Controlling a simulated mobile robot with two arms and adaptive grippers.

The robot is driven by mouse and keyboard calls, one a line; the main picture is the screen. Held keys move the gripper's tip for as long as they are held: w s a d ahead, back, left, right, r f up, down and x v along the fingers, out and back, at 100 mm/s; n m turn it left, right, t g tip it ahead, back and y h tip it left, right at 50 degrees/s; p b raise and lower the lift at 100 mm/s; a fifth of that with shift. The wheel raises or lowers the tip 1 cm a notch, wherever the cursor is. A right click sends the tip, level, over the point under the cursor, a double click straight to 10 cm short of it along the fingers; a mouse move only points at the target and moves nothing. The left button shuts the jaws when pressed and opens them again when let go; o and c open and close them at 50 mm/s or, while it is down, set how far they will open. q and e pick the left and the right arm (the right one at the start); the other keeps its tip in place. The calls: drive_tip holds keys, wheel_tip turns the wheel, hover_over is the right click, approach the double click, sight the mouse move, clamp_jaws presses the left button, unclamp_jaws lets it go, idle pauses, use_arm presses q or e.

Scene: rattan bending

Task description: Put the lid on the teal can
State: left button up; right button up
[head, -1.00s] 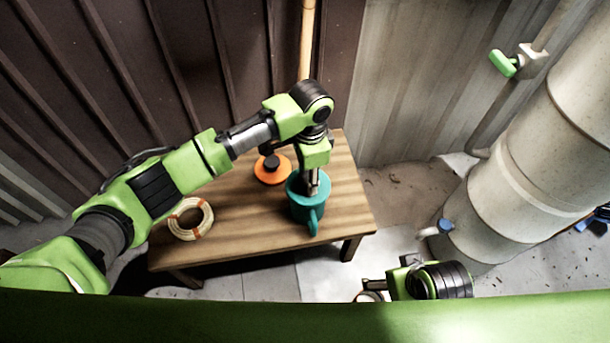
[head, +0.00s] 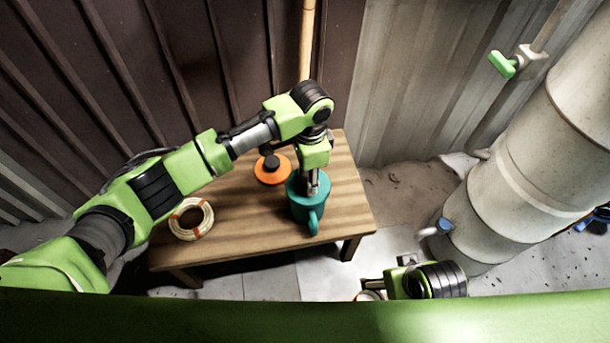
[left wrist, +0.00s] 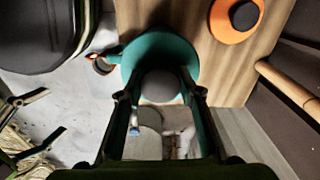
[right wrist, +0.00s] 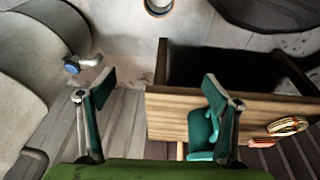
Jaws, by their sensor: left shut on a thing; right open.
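The teal can (head: 305,212) stands upright on the wooden table, its handle toward the front. A teal lid (left wrist: 160,52) with a grey knob (left wrist: 160,86) shows in the left wrist view, over the can's mouth. My left gripper (head: 313,188) points down over the can and is shut on the lid's knob. The lid looks level and roughly centred, but I cannot tell whether it rests fully on the rim. My right gripper (right wrist: 157,88) is open and empty, low in front of the table. In the right wrist view, its finger partly hides the can (right wrist: 201,131).
An orange lid (head: 266,177) with a dark knob lies behind the can. A coil of rattan (head: 191,236) lies at the table's left front. The wooden table (head: 250,235) is otherwise mostly clear. A large pale cylinder (head: 530,150) with a blue-capped outlet stands right.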

drive_tip(key=shift+w+f, duration=0.1)
drive_tip(key=shift+f, duration=0.2)
drive_tip(key=shift+f, duration=0.25)
drive_tip(key=shift+d, duration=0.1)
drive_tip(key=shift+w+f, duration=0.2)
drive_tip(key=shift+f, duration=0.05)
use_arm(q)
drive_tip(key=shift+p, duration=0.3)
use_arm(e)
drive_tip(key=shift+f, duration=0.45)
drive_tip(key=shift+f, duration=0.1)
drive_tip(key=shift+s+a+f, duration=0.2)
drive_tip(key=shift+f, duration=0.1)
use_arm(q)
drive_tip(key=shift+f, duration=0.2)
use_arm(e)
drive_tip(key=shift+w+d+r, duration=0.1)
drive_tip(key=shift+d+r, duration=0.05)
drive_tip(key=shift+r, duration=0.05)
